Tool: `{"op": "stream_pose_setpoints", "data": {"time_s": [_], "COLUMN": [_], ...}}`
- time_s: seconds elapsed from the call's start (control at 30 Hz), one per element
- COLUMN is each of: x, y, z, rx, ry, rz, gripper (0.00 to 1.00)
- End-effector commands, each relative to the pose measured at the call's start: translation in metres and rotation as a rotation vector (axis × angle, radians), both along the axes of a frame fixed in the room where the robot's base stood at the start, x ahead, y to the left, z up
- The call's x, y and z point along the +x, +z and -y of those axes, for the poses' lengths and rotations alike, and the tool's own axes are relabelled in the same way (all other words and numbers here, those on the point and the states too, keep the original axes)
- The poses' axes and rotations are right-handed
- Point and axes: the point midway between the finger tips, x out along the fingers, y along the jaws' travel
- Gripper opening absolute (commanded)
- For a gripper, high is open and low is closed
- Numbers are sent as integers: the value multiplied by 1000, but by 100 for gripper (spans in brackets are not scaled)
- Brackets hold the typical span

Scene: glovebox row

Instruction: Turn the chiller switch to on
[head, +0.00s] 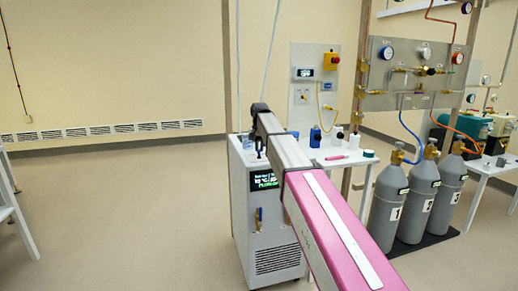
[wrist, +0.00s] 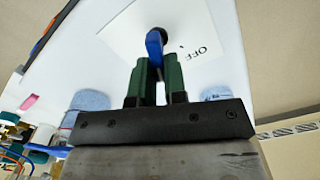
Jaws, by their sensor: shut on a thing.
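The chiller (head: 272,222) is a pale cabinet with a dark lit display (head: 265,181) on its front, left of the bench. In the wrist view, its switch has a blue handle (wrist: 153,43) at a dark round pivot, on a white label plate (wrist: 120,40). The word OFF shows, tilted, to the right of the handle; no other word is readable. My gripper (wrist: 154,68) has its green fingers shut on the blue handle, one on each side. In the head view, my arm reaches over the chiller top and the switch cannot be made out.
A bench (head: 345,160) with small bottles, including a blue one (head: 315,137), stands right of the chiller. Grey gas cylinders (head: 388,206) stand further right under a gauge panel (head: 410,75). The floor (head: 120,220) to the left is largely clear.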

Motion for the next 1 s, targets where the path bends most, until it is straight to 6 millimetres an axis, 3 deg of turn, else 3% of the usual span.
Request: {"op": "stream_pose_setpoints", "data": {"time_s": [0.3,0.77,0.8,0.87,1.0], "x": [-1,-1,-1,0,0], "y": [0,0,0,0,0], "z": [1,1,1,1,1], "rx": [0,0,0,0,0], "ry": [-115,-132,-133,-132,-131], "rz": [-1,-1,-1,-1,-1], "gripper": [0,0,19,38,38]}}
